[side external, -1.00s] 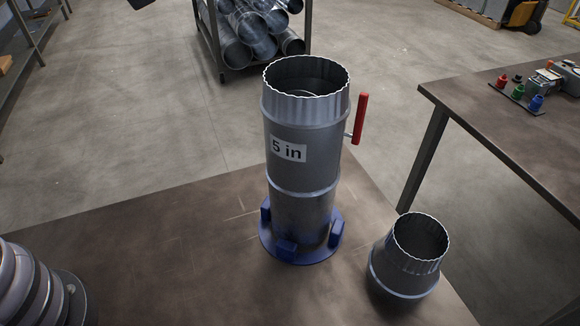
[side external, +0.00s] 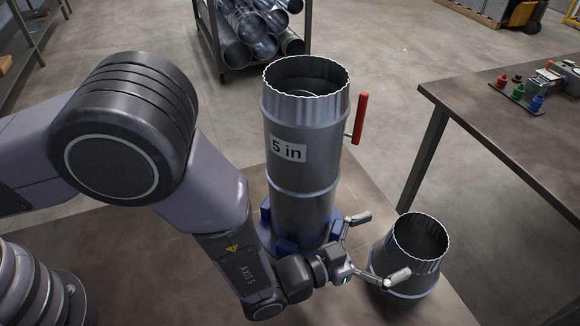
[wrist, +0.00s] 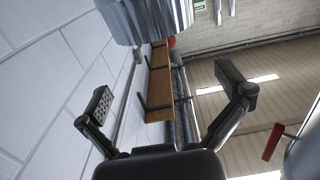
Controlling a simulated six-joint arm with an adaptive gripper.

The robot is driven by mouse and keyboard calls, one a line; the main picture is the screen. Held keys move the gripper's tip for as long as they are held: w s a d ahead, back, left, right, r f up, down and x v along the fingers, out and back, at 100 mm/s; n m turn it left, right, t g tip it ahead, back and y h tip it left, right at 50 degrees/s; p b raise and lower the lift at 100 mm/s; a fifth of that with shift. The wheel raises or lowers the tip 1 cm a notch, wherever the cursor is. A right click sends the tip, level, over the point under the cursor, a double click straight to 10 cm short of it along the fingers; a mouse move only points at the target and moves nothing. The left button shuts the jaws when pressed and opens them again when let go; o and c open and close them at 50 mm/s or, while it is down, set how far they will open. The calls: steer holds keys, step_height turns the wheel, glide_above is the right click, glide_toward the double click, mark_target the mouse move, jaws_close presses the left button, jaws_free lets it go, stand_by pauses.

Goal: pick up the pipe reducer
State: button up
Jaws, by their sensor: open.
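The pipe reducer (side external: 418,246) is a grey metal piece with a crimped narrow top and a wider base. It stands upright near the table's right corner in the side view. My gripper (side external: 381,248) is open and empty, low at the reducer's left side. One fingertip overlaps the reducer's lower front in the picture; the other is behind and to its left. I cannot tell whether they touch. In the wrist view my two fingers (wrist: 168,92) are spread wide. A crimped metal edge (wrist: 150,18), probably the reducer, shows at the top of that view.
A tall duct (side external: 300,150) labelled "5 in", with a red handle (side external: 360,119), stands in a blue base left of the reducer. The brown table (side external: 450,305) ends just right of the reducer. A second table (side external: 510,135) stands further right.

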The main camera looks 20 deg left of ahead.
mark_target(436, 229)
step_height(436, 229, down, 3)
steer(key=shift+w+d+r, duration=0.1)
steer(key=shift+w, duration=0.05)
steer(key=x, duration=0.7)
steer(key=shift+w+d, duration=0.1)
